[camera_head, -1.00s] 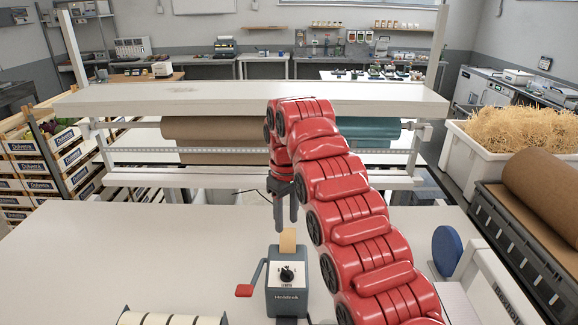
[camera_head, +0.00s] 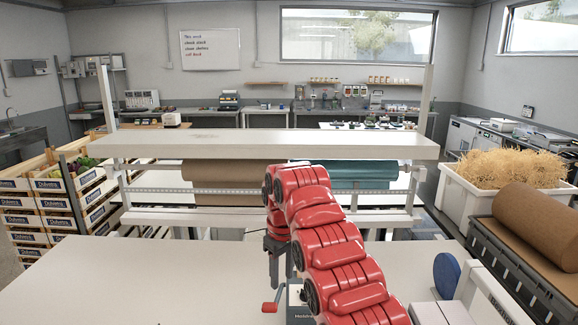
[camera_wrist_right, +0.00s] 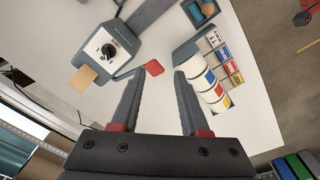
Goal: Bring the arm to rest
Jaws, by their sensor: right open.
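My right arm is red and reaches over the pale table. In the head view, my right gripper (camera_head: 279,284) points down beside the crank device, and its fingers partly overlap the view of it. My left arm and gripper are not in view.
A grey device with a dial (camera_wrist_right: 128,38) and a red crank handle (camera_head: 270,307) stands on the table below. White rolls (camera_wrist_right: 209,80) lie beside it. A blue disc (camera_head: 447,274) stands at right. A white beam (camera_head: 230,146) crosses behind the arm. The table's left (camera_head: 130,290) is clear.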

